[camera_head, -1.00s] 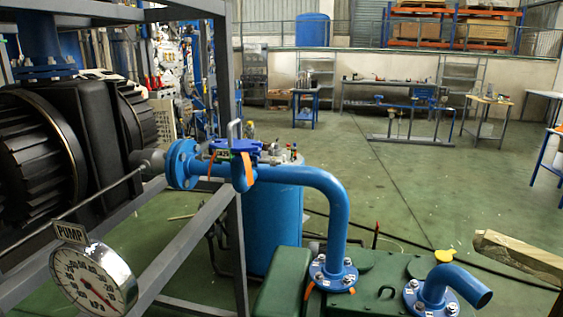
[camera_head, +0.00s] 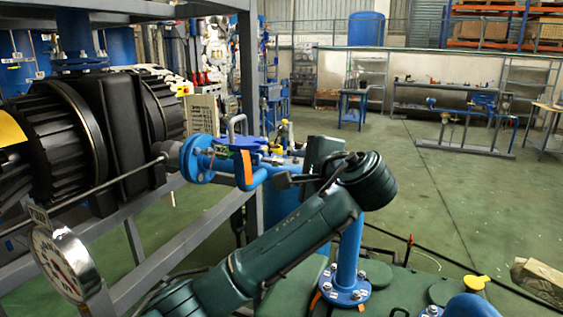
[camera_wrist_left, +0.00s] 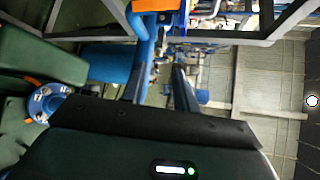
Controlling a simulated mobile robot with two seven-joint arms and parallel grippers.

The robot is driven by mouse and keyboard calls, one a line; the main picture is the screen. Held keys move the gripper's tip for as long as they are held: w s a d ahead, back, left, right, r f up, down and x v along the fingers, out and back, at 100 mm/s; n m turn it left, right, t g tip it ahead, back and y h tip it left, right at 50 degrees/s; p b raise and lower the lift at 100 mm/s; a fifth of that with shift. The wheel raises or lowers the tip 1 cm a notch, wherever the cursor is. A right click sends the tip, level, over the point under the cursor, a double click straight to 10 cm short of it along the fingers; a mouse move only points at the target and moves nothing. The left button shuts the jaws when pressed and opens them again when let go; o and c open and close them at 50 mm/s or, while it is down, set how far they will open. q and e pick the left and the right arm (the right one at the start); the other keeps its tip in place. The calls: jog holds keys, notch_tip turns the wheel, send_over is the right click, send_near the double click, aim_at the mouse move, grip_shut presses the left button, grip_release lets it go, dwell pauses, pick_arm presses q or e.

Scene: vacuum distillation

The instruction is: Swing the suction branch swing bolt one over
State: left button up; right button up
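The blue suction pipe (camera_head: 258,178) runs from a round bolted flange (camera_head: 197,158) beside the black pump towards the right, partly hidden by my left arm. Small green and blue fittings (camera_head: 238,145) and an orange tag (camera_head: 246,166) sit along it. I cannot pick out swing bolt one; it is too small or hidden. My left gripper (camera_head: 279,182) points left, close to the pipe just right of the tag; contact cannot be told. In the left wrist view its two dark fingers (camera_wrist_left: 160,82) stand apart with nothing visible held between them. My right gripper is not in view.
The black finned pump (camera_head: 125,125) and grey frame (camera_head: 250,90) stand at left, with a gauge (camera_head: 65,262) at lower left. A blue pipe bolted to a green vessel (camera_head: 385,285) rises behind my forearm.

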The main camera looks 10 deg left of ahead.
aim_at(278, 162)
pick_arm(q)
jog(key=p+x, duration=0.3)
jog(key=x, duration=1)
jog(key=shift+a, duration=0.15)
jog(key=shift+r, duration=0.1)
grip_shut()
